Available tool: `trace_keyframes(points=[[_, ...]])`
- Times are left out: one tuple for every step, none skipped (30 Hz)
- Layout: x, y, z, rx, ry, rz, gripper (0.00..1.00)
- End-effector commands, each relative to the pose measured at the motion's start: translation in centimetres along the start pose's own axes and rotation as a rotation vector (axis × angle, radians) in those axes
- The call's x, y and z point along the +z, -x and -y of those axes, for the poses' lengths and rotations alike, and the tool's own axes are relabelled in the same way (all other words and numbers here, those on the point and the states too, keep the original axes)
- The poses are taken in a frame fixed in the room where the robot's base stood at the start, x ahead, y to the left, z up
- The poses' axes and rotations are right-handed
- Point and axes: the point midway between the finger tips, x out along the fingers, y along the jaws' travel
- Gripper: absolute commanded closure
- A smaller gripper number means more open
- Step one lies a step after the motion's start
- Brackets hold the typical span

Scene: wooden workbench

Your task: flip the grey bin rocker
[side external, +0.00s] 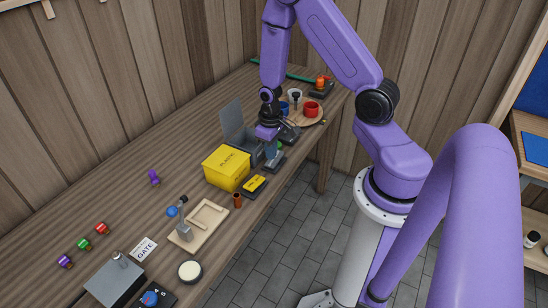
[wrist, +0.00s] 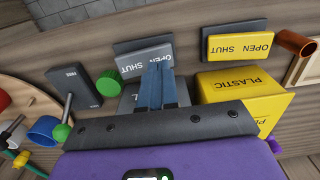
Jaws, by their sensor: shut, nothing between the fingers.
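The grey bin rocker (wrist: 135,60), marked OPEN and SHUT, lies in the wrist view on its dark base in front of the grey bin. In the side external view the rocker (side external: 275,161) is small and lies on the near side of the bin. The grey bin's lid (side external: 232,120) stands up. My gripper (wrist: 160,70) is shut and empty; its fingertips are over the OPEN end of the rocker. I cannot tell whether they touch it. In the side external view my gripper (side external: 268,136) points down beside the raised lid, its fingertips hard to see.
A yellow PLASTIC bin (side external: 226,170) stands beside the grey one, with its own yellow rocker (wrist: 238,42) in front. A dark panel with a lever and a green knob (wrist: 109,83) is on the other side.

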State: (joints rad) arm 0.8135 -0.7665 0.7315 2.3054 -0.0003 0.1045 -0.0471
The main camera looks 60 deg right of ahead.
Motion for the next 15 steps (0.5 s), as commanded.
trace_keyframes(points=[[0.0,0.4,0.0,0.0,0.0,-0.002,1.0],[0.0,0.6,0.0,0.0,0.0,-0.002,1.0],[0.0,0.9,0.0,0.0,0.0,-0.003,1.0],[0.0,1.1,0.0,0.0,0.0,-0.002,1.0],[0.0,1.3,0.0,0.0,0.0,-0.001,1.0],[-0.1,1.6,0.0,0.0,0.0,-0.002,1.0],[-0.1,1.8,0.0,0.0,0.0,-0.003,1.0],[-0.1,2.0,0.0,0.0,0.0,-0.003,1.0],[0.0,2.3,0.0,0.0,0.0,-0.002,1.0],[0.0,2.5,0.0,0.0,0.0,-0.002,1.0],[0.0,2.7,0.0,0.0,0.0,-0.002,1.0],[0.0,2.9,0.0,0.0,0.0,-0.002,1.0],[0.0,3.1,0.0,0.0,-0.001,-0.002,1.0],[0.0,3.4,0.0,0.0,-0.001,-0.002,1.0],[0.0,3.6,0.0,0.0,-0.001,-0.002,1.0]])
